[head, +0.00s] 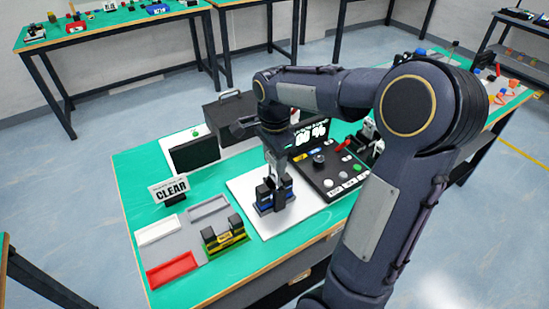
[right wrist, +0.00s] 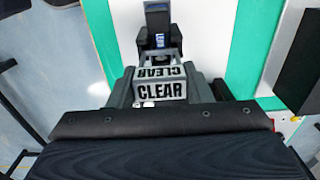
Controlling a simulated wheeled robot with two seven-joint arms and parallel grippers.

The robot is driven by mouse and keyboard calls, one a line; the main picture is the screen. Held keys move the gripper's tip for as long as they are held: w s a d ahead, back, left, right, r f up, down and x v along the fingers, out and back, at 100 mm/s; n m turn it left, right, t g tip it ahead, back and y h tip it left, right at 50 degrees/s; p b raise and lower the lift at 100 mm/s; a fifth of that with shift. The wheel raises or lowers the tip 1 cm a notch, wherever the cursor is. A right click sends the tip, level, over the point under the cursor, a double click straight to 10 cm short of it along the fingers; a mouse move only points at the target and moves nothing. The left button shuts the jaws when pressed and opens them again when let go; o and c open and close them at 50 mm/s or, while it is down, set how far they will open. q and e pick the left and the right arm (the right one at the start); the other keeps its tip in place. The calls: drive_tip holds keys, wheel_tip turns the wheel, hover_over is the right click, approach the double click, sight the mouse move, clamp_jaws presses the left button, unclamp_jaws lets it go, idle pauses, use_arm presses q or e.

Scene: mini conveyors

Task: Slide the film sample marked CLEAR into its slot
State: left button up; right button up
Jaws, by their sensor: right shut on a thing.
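The film sample marked CLEAR (right wrist: 162,91) is between the fingers of my right gripper in the right wrist view, its label facing the camera. My right gripper (head: 276,158) is shut on it, pointing down over a black-and-blue holder (head: 272,196) on a white plate. In the right wrist view a black upright part with a blue mark (right wrist: 157,28) stands just beyond the sample. In the head view the sample is hard to make out, and I cannot tell whether its lower edge is in the slot. My left gripper is not in view.
A sign reading CLEAR (head: 170,190) stands at the left of the green table. White (head: 158,230), grey (head: 208,208) and red (head: 172,270) trays and a yellow-and-black holder (head: 224,236) lie in front. A black control panel (head: 325,172) is close right of the gripper.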

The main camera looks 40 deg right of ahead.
sight(274, 181)
drive_tip(key=shift+f, duration=0.2)
drive_tip(key=shift+f+b, duration=2.1)
drive_tip(key=shift+f, duration=0.6)
drive_tip(key=o, duration=1)
drive_tip(key=shift+o, duration=0.2)
drive_tip(key=shift+r, duration=0.1)
wheel_tip(274, 181, up, 8)
drive_tip(key=shift+f+p, duration=0.15)
drive_tip(key=shift+p, duration=0.2)
